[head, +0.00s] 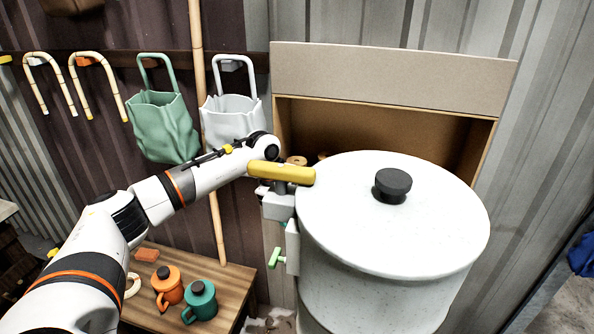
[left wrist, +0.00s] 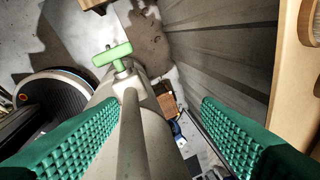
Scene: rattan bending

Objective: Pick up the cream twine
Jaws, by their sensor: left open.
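I cannot make out the cream twine for certain. Round tan spool-like things (head: 297,160) show in the open shelf box (head: 400,138), partly hidden behind the white drum. A similar tan round thing (left wrist: 311,22) is cut off at the right edge of the left wrist view. My left gripper (left wrist: 160,108) is open, with green ribbed fingers and nothing held. In the head view its arm reaches in to the drum's left side, and the gripper is mostly hidden behind a yellow handle. My right gripper is not in view.
The white drum (head: 350,225) with a black knob (head: 393,184) blocks the shelf's front. The yellow handle (head: 282,173) and a green handle (head: 275,258) stick out at its left. Orange (head: 167,286) and teal (head: 200,301) mugs stand on a wooden bench (head: 225,278). Bags and canes hang behind.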

